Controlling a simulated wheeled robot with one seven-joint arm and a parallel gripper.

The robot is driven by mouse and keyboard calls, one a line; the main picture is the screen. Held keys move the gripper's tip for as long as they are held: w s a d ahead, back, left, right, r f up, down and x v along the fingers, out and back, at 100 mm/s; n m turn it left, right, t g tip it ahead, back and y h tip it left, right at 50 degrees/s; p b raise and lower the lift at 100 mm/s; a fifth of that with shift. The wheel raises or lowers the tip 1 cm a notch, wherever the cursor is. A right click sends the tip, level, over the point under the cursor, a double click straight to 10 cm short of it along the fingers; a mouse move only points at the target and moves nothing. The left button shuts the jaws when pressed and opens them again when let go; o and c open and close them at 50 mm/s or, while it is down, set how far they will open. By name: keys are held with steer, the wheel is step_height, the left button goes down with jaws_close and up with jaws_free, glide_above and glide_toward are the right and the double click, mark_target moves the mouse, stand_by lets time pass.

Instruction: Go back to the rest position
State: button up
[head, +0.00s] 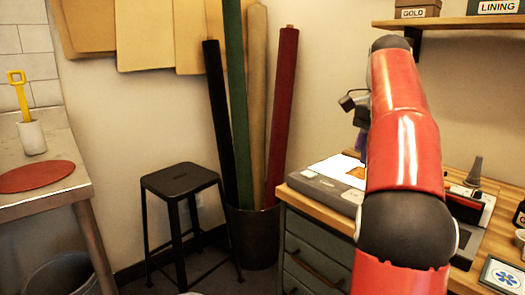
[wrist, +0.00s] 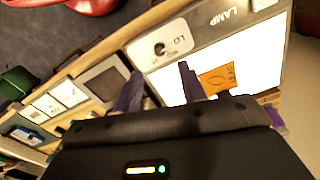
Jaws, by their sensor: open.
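My red arm rises at the right of the head view. My gripper (wrist: 160,70) shows in the wrist view as two dark purple fingers standing apart, with nothing between them. In the head view the gripper (head: 361,118) is partly hidden by my arm and hangs above the bench. Below it is a grey light box (wrist: 205,38) with a knob, the word LAMP and a bright white panel. An orange piece with dark markings (wrist: 217,79) lies on that panel, apart from the fingers as far as the view shows. The piece also shows in the head view (head: 357,172).
A wooden-topped bench with drawers (head: 315,250) stands at the right, with a framed blue emblem (head: 503,276) on it. A shelf (head: 450,21) with labelled boxes is above. A black stool (head: 180,178) and a bin of fabric rolls (head: 254,235) stand on the floor.

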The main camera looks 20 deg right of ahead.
steer(key=s+a+f+n+t, duration=0.1)
steer(key=s+a+f+n, duration=0.2)
steer(key=a, duration=0.5)
steer(key=s+a+f+n+t, duration=0.1)
steer(key=a+f+n+t, duration=0.15)
steer(key=a+n, duration=0.35)
steer(key=s+a+f+n+t, duration=0.1)
steer(key=s+a+f+n, duration=0.2)
steer(key=s+a+f, duration=0.2)
steer(key=s+a+f+n+t, duration=0.1)
steer(key=s+a+f+n, duration=0.3)
steer(key=f, duration=0.7)
steer(key=s+a, duration=0.2)
steer(key=a, duration=0.1)
steer(key=shift+f, duration=0.3)
steer(key=shift+s+a, duration=0.1)
